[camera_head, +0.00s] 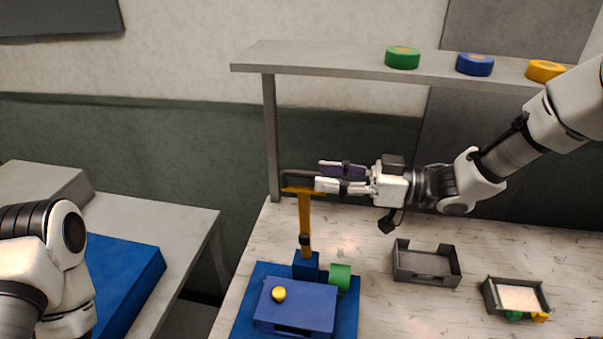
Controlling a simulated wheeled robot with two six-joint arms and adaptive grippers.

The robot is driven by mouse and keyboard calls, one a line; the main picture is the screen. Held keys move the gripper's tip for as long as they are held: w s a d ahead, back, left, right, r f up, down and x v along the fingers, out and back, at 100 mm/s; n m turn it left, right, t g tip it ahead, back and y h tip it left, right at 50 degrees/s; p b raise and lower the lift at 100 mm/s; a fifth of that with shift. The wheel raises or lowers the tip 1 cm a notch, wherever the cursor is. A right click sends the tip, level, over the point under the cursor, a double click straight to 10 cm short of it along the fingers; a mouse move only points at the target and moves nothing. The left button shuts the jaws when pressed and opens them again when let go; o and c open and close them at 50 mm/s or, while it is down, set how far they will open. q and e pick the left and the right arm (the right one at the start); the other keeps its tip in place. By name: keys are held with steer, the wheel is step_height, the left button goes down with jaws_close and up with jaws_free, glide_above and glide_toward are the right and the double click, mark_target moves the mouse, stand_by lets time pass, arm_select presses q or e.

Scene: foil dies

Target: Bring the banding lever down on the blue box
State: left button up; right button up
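The banding lever (305,222) is a yellow bar standing upright, with a dark sideways handle at its top. It rises from a blue post behind the blue box (296,304). The box has a yellow knob (279,294) on top and sits on a blue base (246,310). A green cylinder (340,277) is beside the post. My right gripper (322,178) reaches in from the right, its fingers close together on either side of the handle, and looks shut on it. The fingers partly hide the handle. Of my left arm only links show; its gripper is out of view.
A shelf (320,60) behind bears green (402,58), blue (475,65) and yellow (545,71) discs. Two grey trays (425,277) (514,313) stand right of the base on the pale table (400,319). A side table with a blue mat (125,273) is at left.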

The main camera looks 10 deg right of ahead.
mark_target(306, 175)
steer(key=x, duration=0.2)
steer(key=p+x, duration=0.1)
steer(key=x, duration=0.1)
steer(key=shift+s+a+r, duration=0.1)
steer(key=shift+a, duration=0.25)
steer(key=shift+d, duration=0.15)
steer(key=c, duration=0.3)
jaws_close()
